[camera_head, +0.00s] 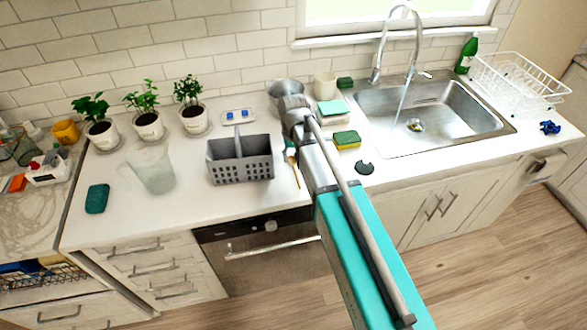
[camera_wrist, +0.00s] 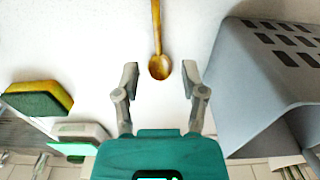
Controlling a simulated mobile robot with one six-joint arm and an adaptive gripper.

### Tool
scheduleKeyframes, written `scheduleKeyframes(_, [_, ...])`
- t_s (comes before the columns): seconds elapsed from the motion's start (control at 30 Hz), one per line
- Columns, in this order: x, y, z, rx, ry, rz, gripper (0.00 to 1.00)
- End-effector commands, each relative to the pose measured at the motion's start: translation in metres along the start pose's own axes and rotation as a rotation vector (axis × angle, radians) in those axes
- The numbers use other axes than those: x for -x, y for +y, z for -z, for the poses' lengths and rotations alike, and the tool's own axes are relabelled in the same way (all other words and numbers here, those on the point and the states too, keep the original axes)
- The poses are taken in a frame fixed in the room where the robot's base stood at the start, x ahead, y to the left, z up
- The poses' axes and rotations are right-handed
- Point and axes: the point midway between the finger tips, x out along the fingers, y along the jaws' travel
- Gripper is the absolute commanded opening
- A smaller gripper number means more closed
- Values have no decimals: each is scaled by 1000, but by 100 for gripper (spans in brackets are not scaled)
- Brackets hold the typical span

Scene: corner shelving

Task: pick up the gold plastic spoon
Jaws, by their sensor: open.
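The gold plastic spoon (camera_wrist: 159,66) lies on the white counter in the wrist view, its bowl toward me and its handle running up out of the top of the picture. My gripper (camera_wrist: 160,78) is open, with one finger on each side of the line of the spoon's bowl. The fingers are apart from the spoon, and the gap between them is empty. In the head view a small part of the spoon (camera_head: 292,158) shows between the grey caddy and my arm. My arm hides the gripper's fingertips there.
The grey caddy (camera_head: 240,166) stands close to the left of the spoon; it fills the right of the wrist view (camera_wrist: 262,85). A yellow-green sponge (camera_head: 347,139) lies right of my arm. A metal pot (camera_head: 285,88) stands behind. The sink (camera_head: 430,115) is further right.

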Motion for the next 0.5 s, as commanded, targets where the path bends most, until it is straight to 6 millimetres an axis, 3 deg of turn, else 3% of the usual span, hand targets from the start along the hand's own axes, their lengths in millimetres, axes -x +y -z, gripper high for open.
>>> scheduleKeyframes(0.5, [-41,2,3,0,0,0,54])
